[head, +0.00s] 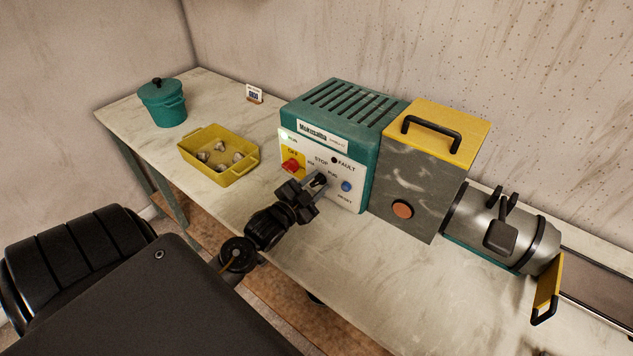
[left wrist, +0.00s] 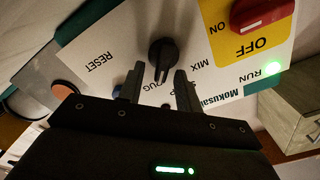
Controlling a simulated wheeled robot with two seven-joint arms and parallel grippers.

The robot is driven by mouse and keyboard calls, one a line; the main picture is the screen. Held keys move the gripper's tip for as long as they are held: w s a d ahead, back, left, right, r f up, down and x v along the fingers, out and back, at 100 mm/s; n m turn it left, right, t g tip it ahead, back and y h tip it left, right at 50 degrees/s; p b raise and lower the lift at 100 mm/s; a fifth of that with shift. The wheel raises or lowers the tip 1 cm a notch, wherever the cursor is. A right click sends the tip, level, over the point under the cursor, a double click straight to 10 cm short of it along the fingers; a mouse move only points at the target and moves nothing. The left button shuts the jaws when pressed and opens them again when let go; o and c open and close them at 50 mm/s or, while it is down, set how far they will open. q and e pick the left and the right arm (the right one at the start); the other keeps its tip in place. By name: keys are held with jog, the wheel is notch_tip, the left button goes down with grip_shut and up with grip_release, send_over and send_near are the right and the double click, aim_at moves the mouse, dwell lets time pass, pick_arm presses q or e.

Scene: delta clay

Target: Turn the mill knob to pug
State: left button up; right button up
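The mill's control panel (head: 352,200) is white, on the front of a teal box (head: 345,110). The black mill knob (left wrist: 162,52) sits between the MIX and PUG labels in the left wrist view, where the panel appears upside down. Its narrow grip points down in that picture, toward my gripper; the STOP label there is mostly hidden. My left gripper (left wrist: 159,72) is open, with one finger on each side of the knob's grip and visible gaps. In the head view the left gripper (head: 312,186) is at the panel and partly covers the knob. My right gripper is not in view.
A red switch (head: 291,166) on a yellow plate is left of the knob; a blue RESET button (head: 346,187) is right. A green RUN light (left wrist: 272,67) glows. A yellow tray (head: 232,178) with several lumps, a teal pot (head: 163,103) and a metal barrel (head: 490,228) share the table.

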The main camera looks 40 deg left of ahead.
pick_arm(q)
jog(key=s+b, duration=0.2)
jog(key=s, duration=0.8)
jog(key=shift+s, duration=0.4)
